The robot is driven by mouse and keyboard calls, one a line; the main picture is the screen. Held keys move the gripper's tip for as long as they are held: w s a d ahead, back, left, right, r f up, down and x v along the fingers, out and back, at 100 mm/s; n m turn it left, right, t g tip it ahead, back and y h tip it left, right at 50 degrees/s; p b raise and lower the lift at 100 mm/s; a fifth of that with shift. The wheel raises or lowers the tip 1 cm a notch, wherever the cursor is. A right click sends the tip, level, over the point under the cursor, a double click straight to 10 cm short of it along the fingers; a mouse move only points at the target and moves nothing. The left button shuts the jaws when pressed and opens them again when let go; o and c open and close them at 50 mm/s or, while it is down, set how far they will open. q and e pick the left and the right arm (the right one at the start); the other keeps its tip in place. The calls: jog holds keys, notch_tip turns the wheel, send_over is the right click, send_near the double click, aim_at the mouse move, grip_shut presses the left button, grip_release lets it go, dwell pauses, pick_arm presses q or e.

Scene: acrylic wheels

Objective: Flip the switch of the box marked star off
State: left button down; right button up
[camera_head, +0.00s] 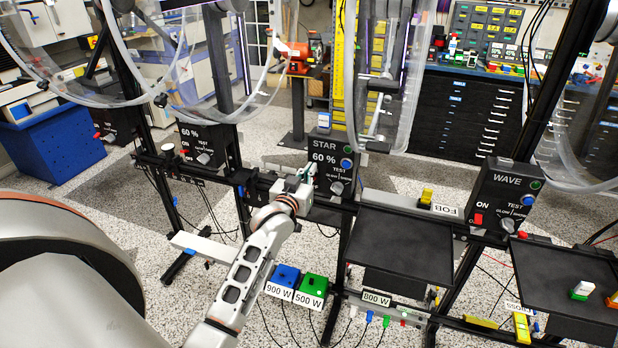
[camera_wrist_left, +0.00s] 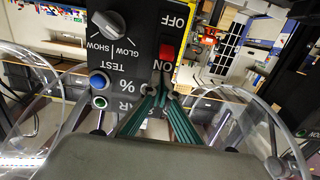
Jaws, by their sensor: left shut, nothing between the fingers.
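The black box marked STAR (camera_head: 323,154) hangs on the rail in the middle of the head view. In the left wrist view the box (camera_wrist_left: 135,50) appears upside down, with a red rocker switch (camera_wrist_left: 167,52) between the words OFF and ON. I cannot tell which way the rocker is tilted. My left gripper (camera_head: 307,172) is at the left side of the box front and hides the switch in the head view. Its green fingers (camera_wrist_left: 166,92) are shut and empty, near the ON end of the switch; contact is unclear. My right gripper is not in view.
A WAVE box (camera_head: 495,190) stands at right, and another 60 % box (camera_head: 208,145) at left. Clear acrylic wheels (camera_head: 375,80) hang above the rail. A black tray (camera_head: 400,240) sits right of the STAR box. Blue (camera_head: 286,275) and green (camera_head: 313,288) blocks lie below.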

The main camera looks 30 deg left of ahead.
pick_arm(q)
jog(key=shift+s+d+f, duration=0.1)
jog(key=shift+s+f, duration=0.15)
jog(key=shift+f, duration=0.25)
jog(key=shift+s+f, duration=0.2)
jog(key=shift+f, duration=0.3)
